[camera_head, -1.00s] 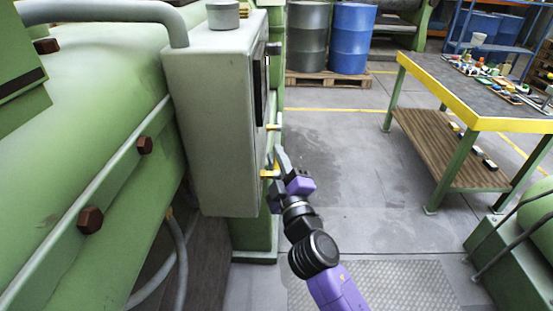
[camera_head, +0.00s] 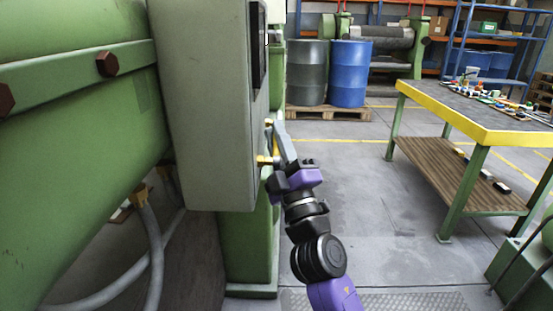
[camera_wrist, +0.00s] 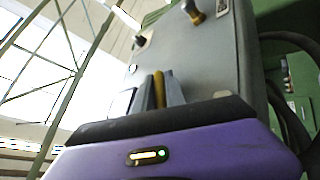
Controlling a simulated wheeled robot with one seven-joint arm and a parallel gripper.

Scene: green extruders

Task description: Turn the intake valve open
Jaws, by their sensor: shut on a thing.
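A pale grey-green control box (camera_head: 207,120) stands at left centre in the head view, its right side carrying small yellow fittings. One yellow fitting (camera_head: 264,161) is nearer and lower, another (camera_head: 268,121) is farther. My gripper (camera_head: 279,138) is beside this right side, fingers pointing up and away. In the wrist view my gripper (camera_wrist: 160,90) is shut on a yellow handle (camera_wrist: 159,88), which stands between the two grey fingers. The fingers hide part of it. I cannot read a label that names it as the intake valve.
In the wrist view, a brass-stemmed knob (camera_wrist: 193,12) and a dark knob (camera_wrist: 140,42) sit on the box face. A yellow-edged workbench (camera_head: 480,115) stands at right. Barrels (camera_head: 350,73) stand on a pallet behind. The floor between is clear.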

